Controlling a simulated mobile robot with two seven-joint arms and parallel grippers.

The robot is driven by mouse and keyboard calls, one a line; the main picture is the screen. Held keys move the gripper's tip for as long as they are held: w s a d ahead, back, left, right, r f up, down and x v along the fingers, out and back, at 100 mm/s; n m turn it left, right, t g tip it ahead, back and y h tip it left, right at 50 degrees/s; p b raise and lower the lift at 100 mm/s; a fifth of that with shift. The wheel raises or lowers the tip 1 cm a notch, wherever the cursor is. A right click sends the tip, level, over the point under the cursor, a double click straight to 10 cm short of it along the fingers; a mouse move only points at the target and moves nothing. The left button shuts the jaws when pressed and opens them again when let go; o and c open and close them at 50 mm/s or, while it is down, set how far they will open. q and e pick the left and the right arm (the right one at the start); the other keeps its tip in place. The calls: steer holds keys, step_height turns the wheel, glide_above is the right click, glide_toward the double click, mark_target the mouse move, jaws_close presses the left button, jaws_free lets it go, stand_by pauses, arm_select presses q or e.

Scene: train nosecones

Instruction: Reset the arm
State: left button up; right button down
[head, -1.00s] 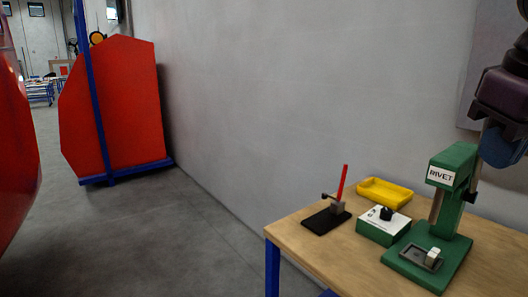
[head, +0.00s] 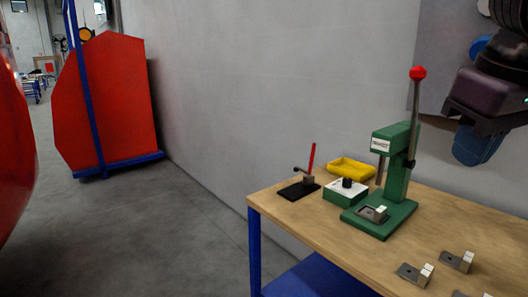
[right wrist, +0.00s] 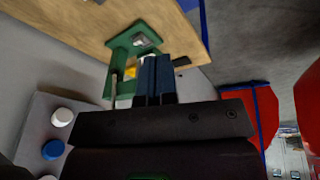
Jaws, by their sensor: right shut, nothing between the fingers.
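My right gripper (head: 468,146) hangs in the air at the right of the head view, with dark jaws and blue fingers. It is to the right of the green rivet press (head: 398,170) and apart from it. In the right wrist view its blue fingers (right wrist: 155,72) are together and empty, with the green press (right wrist: 122,45) beyond them. The press has a lever with a red knob (head: 417,73) raised upright. A small metal part (head: 376,212) sits on its base. My left gripper is not in view.
The wooden table (head: 300,215) also bears a yellow tray (head: 352,168), a green-and-white box with a black knob (head: 345,190), a black stand with a red handle (head: 305,182) and several metal brackets (head: 415,272). A red panel (head: 108,105) stands by the wall. The grey floor is clear.

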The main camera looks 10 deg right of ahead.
steer(key=w+a+f+m+g+y+p, duration=0.2)
steer(key=w+a+f+m+g+y, duration=0.2)
steer(key=a+f+m+y, duration=1.25)
steer(key=d+f+n+t+h+p, duration=0.1)
steer(key=d+f+n+t+h, duration=0.45)
steer(key=f+n+t, duration=0.7)
steer(key=d+f+n+t+h+p, duration=0.1)
steer(key=d+f+n+t+h, duration=0.65)
steer(key=n, duration=0.95)
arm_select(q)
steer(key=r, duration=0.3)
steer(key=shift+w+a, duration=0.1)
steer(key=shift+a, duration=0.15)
arm_select(e)
steer(key=s+a+f+m+g+h, duration=0.1)
steer(key=s+f+m+g+h, duration=0.1)
steer(key=s+f+m+g, duration=0.6)
steer(key=s+f+m, duration=0.4)
steer(key=s+f, duration=0.1)
steer(key=f, duration=0.3)
steer(key=shift+s+a+f, duration=0.2)
steer(key=shift+a+f, duration=0.15)
steer(key=shift+a, duration=0.05)
